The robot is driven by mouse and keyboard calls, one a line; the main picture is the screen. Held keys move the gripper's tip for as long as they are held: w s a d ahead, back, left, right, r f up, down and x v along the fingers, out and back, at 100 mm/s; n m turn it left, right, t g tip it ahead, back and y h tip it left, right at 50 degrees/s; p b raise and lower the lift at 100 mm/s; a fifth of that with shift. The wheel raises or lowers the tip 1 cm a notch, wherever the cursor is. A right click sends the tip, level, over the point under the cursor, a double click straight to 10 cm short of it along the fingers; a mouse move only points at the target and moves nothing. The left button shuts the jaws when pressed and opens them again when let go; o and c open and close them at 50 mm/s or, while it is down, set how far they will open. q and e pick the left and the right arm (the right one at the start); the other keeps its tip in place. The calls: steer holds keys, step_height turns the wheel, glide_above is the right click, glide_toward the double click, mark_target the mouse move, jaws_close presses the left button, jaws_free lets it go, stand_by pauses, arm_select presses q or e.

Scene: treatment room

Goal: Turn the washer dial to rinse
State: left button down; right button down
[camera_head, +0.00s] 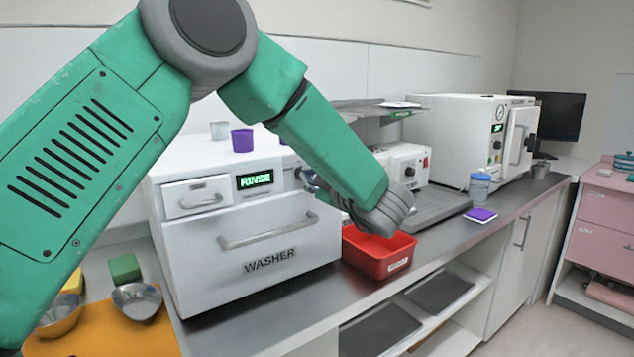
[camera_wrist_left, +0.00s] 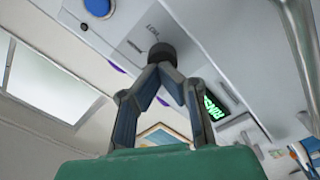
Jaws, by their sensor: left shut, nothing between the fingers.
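The white washer (camera_head: 195,252) stands on the counter with its display (camera_head: 254,181) lit green and reading RINSE. My left arm reaches across in front of it. My left gripper (camera_head: 314,181) is at the upper right of the washer front, partly hidden by my arm. In the left wrist view, my left gripper (camera_wrist_left: 160,69) is shut, its fingertips right at the dark round dial (camera_wrist_left: 162,50). I cannot tell whether they touch it. The display also shows in the left wrist view (camera_wrist_left: 212,104). My right gripper is not in view.
A red bin (camera_head: 378,265) sits beside the washer. The washer's door handle (camera_head: 268,233) sticks out below the display. A purple cup (camera_head: 242,140) stands on top. Metal bowls (camera_head: 137,302) lie at the lower left. A blue-lidded container (camera_head: 479,188) stands farther right.

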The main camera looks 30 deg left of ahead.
arm_select(q)
steer(key=shift+a+n, duration=0.4)
steer(key=shift+a, duration=0.05)
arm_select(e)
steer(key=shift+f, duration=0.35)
arm_select(q)
steer(key=c, duration=1.8)
jaws_free()
steer(key=shift+w, duration=0.1)
steer(key=o, duration=0.5)
steer(key=shift+w+a+f, duration=0.15)
steer(key=shift+a, duration=0.05)
steer(key=shift+o, duration=0.2)
steer(key=shift+w+a+f, duration=0.25)
steer(key=shift+a+f, duration=0.05)
steer(key=shift+a, duration=0.15)
steer(key=shift+s, duration=0.1)
steer(key=shift+s+d+r, duration=0.15)
steer(key=shift+d+r, duration=0.05)
steer(key=shift+d, duration=0.85)
steer(key=v, duration=0.7)
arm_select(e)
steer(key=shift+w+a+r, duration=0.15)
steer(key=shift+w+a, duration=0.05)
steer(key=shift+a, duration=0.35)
arm_select(q)
steer(key=shift+a+f, duration=0.15)
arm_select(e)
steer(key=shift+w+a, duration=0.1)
